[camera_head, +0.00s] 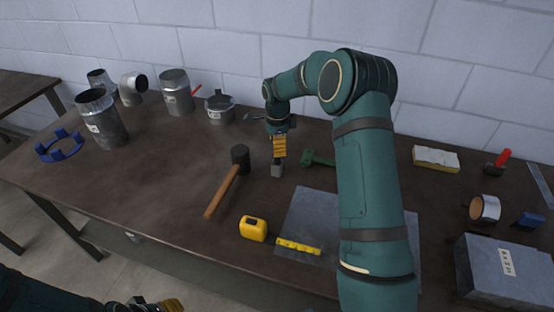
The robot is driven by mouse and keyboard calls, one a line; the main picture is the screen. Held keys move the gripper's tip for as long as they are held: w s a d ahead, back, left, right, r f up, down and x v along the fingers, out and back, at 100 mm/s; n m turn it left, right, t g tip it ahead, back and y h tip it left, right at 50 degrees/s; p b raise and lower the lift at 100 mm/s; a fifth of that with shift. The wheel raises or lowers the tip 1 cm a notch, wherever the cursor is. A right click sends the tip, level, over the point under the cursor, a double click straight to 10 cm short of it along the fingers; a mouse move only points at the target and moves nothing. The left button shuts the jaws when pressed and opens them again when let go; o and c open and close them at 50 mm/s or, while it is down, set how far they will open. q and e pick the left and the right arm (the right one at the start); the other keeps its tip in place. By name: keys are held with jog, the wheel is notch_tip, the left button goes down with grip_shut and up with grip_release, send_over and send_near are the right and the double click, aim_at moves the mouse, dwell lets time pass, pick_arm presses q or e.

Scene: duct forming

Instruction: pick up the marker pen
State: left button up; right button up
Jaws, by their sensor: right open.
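I cannot make out a marker pen for certain. A thin red stick-like item (196,90) shows behind the metal cans at the back left, too small to identify. My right gripper (277,171) points down over the middle of the table, open. It is just right of the black-headed mallet (240,158) and left of a green tool (318,159). I see nothing clearly held in it, though its fingertips are small here. My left gripper (150,304) is at the bottom edge, partly cut off, below the table's front edge.
Metal duct pieces (101,119) and a blue ring (59,145) stand at the left. A yellow tape measure (253,228) and a metal sheet (310,215) lie in front. A grey box (505,270) is at right. My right arm hides part of the table.

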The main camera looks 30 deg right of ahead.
aim_at(277, 160)
jog(key=f, duration=0.5)
jog(key=shift+w+d+f, duration=0.1)
jog(key=shift+w+d, duration=0.05)
jog(key=shift+w, duration=0.2)
grip_shut()
